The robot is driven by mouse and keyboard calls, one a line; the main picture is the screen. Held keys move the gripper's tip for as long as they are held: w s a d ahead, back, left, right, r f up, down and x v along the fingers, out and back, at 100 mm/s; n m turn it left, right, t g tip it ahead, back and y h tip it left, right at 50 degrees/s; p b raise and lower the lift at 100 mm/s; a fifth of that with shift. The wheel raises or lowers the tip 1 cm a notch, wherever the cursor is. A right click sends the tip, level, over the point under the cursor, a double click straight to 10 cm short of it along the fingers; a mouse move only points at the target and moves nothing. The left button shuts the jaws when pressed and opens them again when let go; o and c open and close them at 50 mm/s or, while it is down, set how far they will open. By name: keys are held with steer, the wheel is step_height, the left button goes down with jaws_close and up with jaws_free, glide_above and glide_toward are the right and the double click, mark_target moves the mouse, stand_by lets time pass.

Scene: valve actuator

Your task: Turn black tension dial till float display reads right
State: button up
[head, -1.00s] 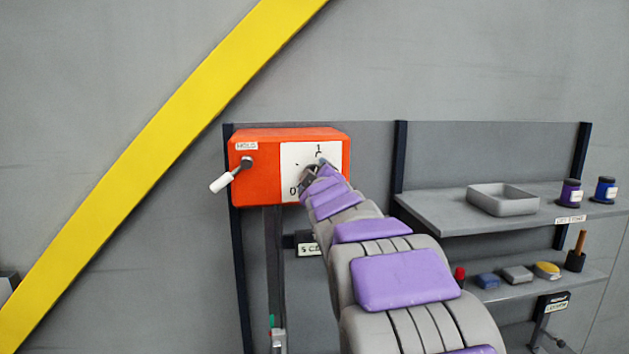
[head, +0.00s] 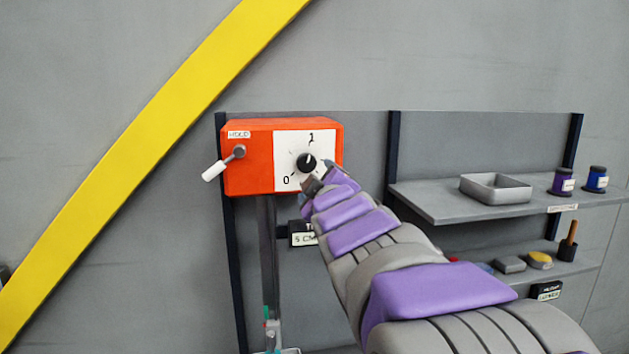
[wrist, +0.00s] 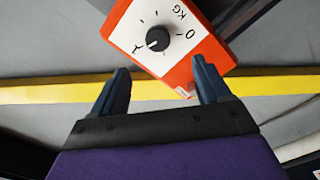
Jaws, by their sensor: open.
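The black tension dial (head: 306,163) sits on a white scale plate (head: 288,150) on the front of an orange box (head: 250,165). In the head view its pointer leans up toward the "1" mark; "0" is at lower left. The dial also shows in the wrist view (wrist: 158,39), where the scale appears rotated, with "KG" by it. My gripper (head: 310,184) is just below the dial in the head view. In the wrist view my gripper (wrist: 158,80) is open and empty, its fingers apart, the dial ahead beyond the fingertips. I cannot make out a float display.
A white-handled lever (head: 216,170) marked HOLD is on the box's left. A post (head: 268,260) runs down below the box. At right, shelves hold a grey tray (head: 496,189), jars and small items. A yellow diagonal band (head: 150,160) crosses the wall.

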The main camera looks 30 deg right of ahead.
steer(key=v, duration=0.4)
steer(key=shift+w, duration=0.1)
stand_by(0.4)
steer(key=s+a+f+m+g+y+b, duration=0.1)
steer(key=s+a+f+g+b, duration=0.15)
steer(key=f, duration=0.75)
steer(key=s+a+f+m+g+b, duration=0.1)
steer(key=s+f+m+g+b, duration=0.2)
steer(key=f, duration=0.7)
steer(key=s+a+f+g+y+b, duration=0.1)
steer(key=s+f+g+b, duration=0.25)
steer(key=f, duration=0.65)
steer(key=s+a+f+m+g+y+b, duration=0.1)
steer(key=s+a+f+g+b, duration=0.2)
steer(key=s+f, duration=0.8)
steer(key=s+a+f+m+g+y+b, duration=0.2)
steer(key=s+a+f+g+b, duration=0.2)
steer(key=s+a+f+g, duration=0.3)
steer(key=s+f, duration=0.3)
steer(key=s, duration=0.3)
steer(key=shift+s+f, duration=0.35)
steer(key=shift+f, duration=0.05)
steer(key=shift+a, duration=0.1)
